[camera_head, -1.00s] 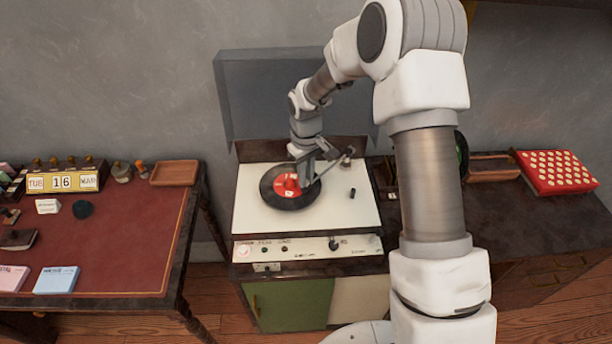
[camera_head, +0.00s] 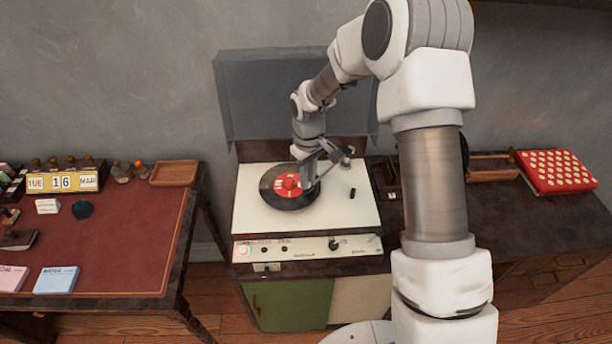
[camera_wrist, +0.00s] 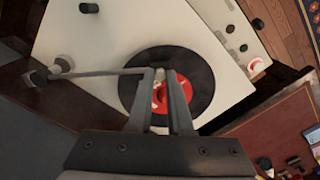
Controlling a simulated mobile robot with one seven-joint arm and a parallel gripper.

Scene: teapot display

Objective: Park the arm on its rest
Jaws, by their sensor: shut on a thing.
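The turntable (camera_head: 250,217) has a cream deck and a black record (camera_head: 290,203) with a red label. The tonearm (camera_wrist: 105,74) runs from its pivot (camera_wrist: 60,65) and dark counterweight at left to my fingertips in the wrist view. My gripper (camera_wrist: 161,76) is shut on the tonearm's free end, over the record's red label as seen from the wrist. In the head view my gripper (camera_head: 308,182) is over the record's right part. Whether the tip touches the record is hidden. I cannot make out the arm rest clearly.
A raised grey lid (camera_head: 265,95) stands behind the deck. A small black knob (camera_head: 352,193) stands on the deck at right. A red-topped desk (camera_head: 130,240) is at left. A red box with pale dots (camera_head: 557,171) is on the right cabinet.

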